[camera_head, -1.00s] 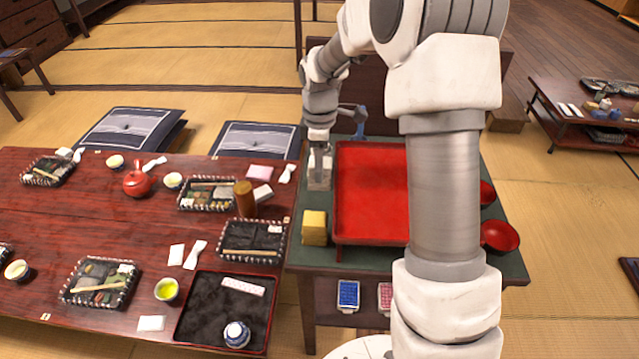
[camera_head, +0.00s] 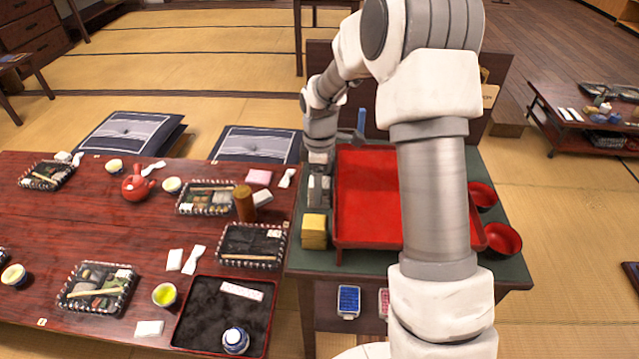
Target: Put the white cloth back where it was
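My gripper (camera_head: 319,187) points down over the left strip of the green-topped stand (camera_head: 387,261), between the long table and the red tray (camera_head: 368,202). It is just behind a yellow folded stack (camera_head: 314,231). Its fingers are small and dark here, and I cannot tell whether they hold anything. I cannot tell which is the white cloth.
The long dark red table (camera_head: 60,225) holds lunch baskets, tea cups, a red teapot (camera_head: 137,185) and a black tray (camera_head: 207,318). Red bowls (camera_head: 502,239) sit right of the red tray. My arm hides part of that tray. A blue item (camera_head: 361,120) stands behind the gripper.

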